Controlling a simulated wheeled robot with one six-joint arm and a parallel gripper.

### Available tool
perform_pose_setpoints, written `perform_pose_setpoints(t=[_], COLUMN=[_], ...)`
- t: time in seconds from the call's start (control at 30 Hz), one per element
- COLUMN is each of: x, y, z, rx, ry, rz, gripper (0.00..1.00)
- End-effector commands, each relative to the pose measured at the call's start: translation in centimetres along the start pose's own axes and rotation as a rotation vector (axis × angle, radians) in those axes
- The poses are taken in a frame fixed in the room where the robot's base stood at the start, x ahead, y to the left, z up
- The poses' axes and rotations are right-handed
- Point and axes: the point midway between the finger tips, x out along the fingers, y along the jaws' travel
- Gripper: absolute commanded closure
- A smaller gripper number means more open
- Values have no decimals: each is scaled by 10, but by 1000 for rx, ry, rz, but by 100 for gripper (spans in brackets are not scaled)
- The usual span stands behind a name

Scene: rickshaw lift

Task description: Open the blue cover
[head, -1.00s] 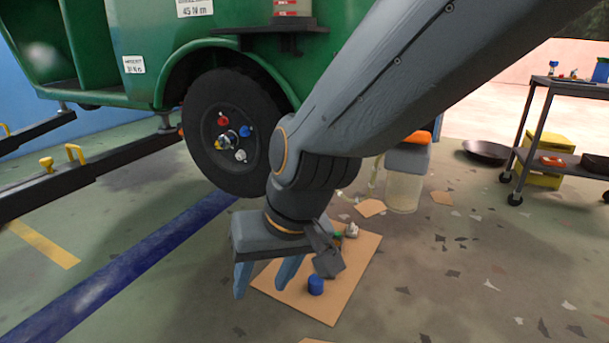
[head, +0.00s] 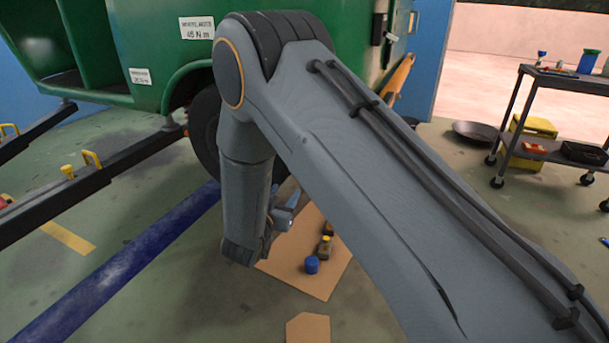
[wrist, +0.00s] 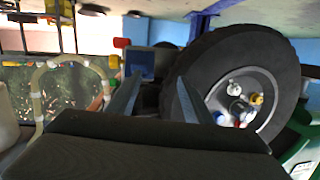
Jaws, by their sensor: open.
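In the wrist view, the wheel (wrist: 283,50) of the green vehicle fills the right side, and its hub carries small coloured parts. A blue cap (wrist: 245,121) is among them, near white, yellow and red ones. My gripper (wrist: 153,92) is open, with nothing between its fingers; its right finger overlaps the tyre's left edge in the picture, and contact cannot be told. In the head view my arm hides the hub and most of the gripper, leaving part of the tyre (head: 203,128) visible. Another blue cap (head: 311,265) lies on a cardboard sheet (head: 300,284) on the floor.
The green vehicle (head: 140,45) rises behind my arm. Black lift arms (head: 110,170) extend at left, above a blue floor beam (head: 150,255). A cart (head: 545,80) stands at the right. In the wrist view, a looped hose (wrist: 38,92) is at left.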

Motion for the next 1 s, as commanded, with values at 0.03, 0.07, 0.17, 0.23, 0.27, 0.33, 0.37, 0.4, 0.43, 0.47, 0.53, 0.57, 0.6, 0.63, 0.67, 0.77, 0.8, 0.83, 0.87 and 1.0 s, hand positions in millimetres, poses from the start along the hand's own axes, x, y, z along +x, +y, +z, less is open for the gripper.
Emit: perform_pose_setpoints(t=[0.03,0.07,0.17,0.23,0.27,0.33,0.37,0.4,0.43,0.47,0.53,0.57,0.6,0.63,0.67,0.77,0.8,0.83,0.87,1.0], x=[-2,-2,-4,-5,-4,0,3,8,12,17,28,33,39,43,48,59,63,65,67,71], y=[8,13,24,29,30,32,33,34,35,35,36,37,38,38,38,39,39,39,39,40], z=[0,1,0,1,0,0,-1,-1,-2,-2,-4,-5,-5,-6,-7,-8,-9,-10,-10,-11], rx=[-16,-23,-40,-48,-49,-50,-50,-49,-49,-49,-49,-49,-49,-49,-49,-50,-51,-50,-50,-51], ry=[36,59,114,137,143,150,151,152,152,152,151,150,150,151,151,149,149,149,149,149], rz=[30,48,90,106,111,117,118,119,120,120,119,119,119,118,117,117,116,116,115,115], gripper=[54,54,54,54,54,54,54,54,54,54,54,54,54,54,54,54,54,54,54,54])
